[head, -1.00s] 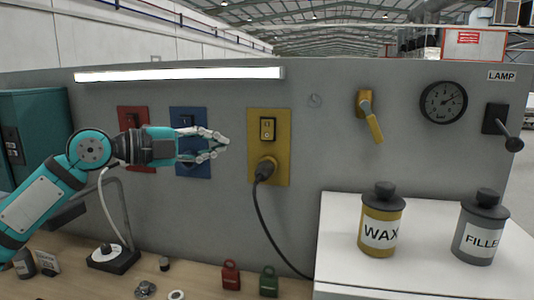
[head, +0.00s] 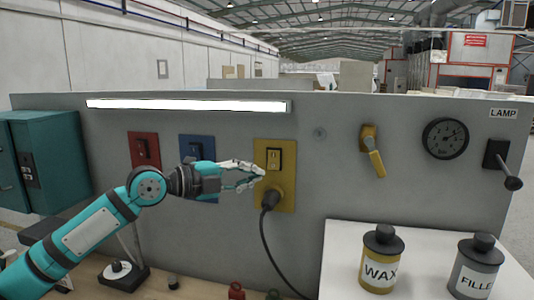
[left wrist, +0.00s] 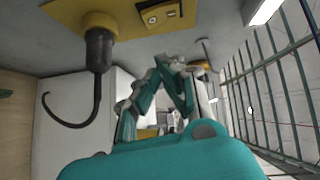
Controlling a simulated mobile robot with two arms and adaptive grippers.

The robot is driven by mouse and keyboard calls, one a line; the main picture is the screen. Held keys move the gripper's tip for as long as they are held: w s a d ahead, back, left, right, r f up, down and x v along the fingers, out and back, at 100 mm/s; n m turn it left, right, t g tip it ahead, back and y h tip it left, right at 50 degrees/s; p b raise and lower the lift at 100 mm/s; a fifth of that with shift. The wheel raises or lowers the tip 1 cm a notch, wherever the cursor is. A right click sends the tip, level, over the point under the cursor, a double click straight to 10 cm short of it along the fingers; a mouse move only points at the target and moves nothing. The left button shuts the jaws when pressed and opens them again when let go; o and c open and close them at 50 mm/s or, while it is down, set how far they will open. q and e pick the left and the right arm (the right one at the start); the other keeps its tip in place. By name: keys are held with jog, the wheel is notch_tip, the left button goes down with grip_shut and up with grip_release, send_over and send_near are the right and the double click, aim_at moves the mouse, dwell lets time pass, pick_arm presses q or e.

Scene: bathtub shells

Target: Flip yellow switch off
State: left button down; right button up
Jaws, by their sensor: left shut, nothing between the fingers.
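The yellow switch plate (head: 288,200) is on the grey wall panel, with a dark-framed yellow rocker switch (head: 274,160) in its upper half. A black plug (head: 270,199) with a cable is in its lower half. My left gripper (head: 262,174) is shut and empty, its fingertips at the left edge of the plate, just below and left of the rocker. I cannot tell whether it touches. The left wrist view shows the rocker (left wrist: 160,14) and the black plug (left wrist: 98,50) near the top, with the shut fingers in the middle. My right gripper is not in view.
A red switch plate (head: 145,152) and a blue one (head: 198,148) are left of the yellow one. A yellow lever (head: 373,155), a gauge (head: 445,138) and a black lamp lever (head: 502,165) are to the right. A WAX bottle (head: 381,260) and a FILLER bottle (head: 475,268) stand on the white surface.

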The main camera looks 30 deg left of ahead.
aim_at(273, 160)
pick_arm(q)
jog(key=w+p, duration=0.1)
jog(key=w, duration=0.1)
jog(key=w+p, duration=0.1)
jog(key=w+d+p, duration=0.1)
jog(key=w, duration=0.1)
jog(key=shift+w+f, duration=0.2)
jog(key=shift+w, duration=0.1)
jog(key=shift+w+a+f, duration=0.2)
jog(key=shift+w+f, duration=0.05)
jog(key=shift+w, duration=0.25)
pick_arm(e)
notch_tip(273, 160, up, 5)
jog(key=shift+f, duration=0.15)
